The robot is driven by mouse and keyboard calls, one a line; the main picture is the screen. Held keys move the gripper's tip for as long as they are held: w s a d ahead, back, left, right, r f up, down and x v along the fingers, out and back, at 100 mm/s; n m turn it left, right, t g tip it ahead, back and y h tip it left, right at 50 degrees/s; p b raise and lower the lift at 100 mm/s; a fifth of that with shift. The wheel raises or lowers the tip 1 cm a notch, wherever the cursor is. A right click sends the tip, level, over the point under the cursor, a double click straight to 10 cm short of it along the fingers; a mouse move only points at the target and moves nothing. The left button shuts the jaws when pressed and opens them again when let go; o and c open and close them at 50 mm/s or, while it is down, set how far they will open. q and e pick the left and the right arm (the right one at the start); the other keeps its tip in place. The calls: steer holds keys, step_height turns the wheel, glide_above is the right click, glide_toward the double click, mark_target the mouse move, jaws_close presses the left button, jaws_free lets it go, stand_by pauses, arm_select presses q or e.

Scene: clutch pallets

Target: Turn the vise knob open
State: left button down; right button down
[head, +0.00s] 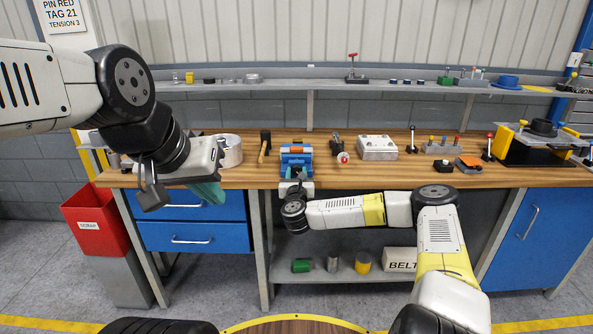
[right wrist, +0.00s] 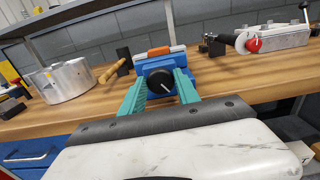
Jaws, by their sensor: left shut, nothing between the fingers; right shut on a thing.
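The blue vise (head: 296,152) stands at the front of the wooden bench, with an orange piece at its top. In the right wrist view the vise (right wrist: 174,62) faces me, with its round black knob (right wrist: 158,78) in front; a pale line marks the knob's face. My right gripper (right wrist: 160,86) has its teal fingers on either side of the knob and is shut on it. In the head view my right gripper's fingers are mostly hidden by the wrist. My left gripper (head: 208,192) is shut and empty, over the bench's front edge at the left, apart from the vise.
A hammer (head: 265,146) and a silver round part (head: 229,151) lie left of the vise. A red-knobbed tool (head: 342,157) and a pale block (head: 377,148) stand right of it. A red bin (head: 97,220) is at the far left. A shelf runs above the bench.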

steer(key=n, duration=0.4)
steer(key=shift+a, duration=0.1)
steer(key=n, duration=0.3)
steer(key=shift+n, duration=0.3)
steer(key=n, duration=0.4)
steer(key=shift+a+n, duration=0.15)
steer(key=shift+n, duration=0.15)
steer(key=n, duration=0.4)
steer(key=shift+f, duration=0.15)
steer(key=n, duration=0.6)
steer(key=shift+f+n, duration=0.15)
steer(key=shift+n, duration=0.25)
steer(key=n, duration=0.6)
steer(key=shift+f, duration=0.15)
steer(key=shift+n, duration=0.3)
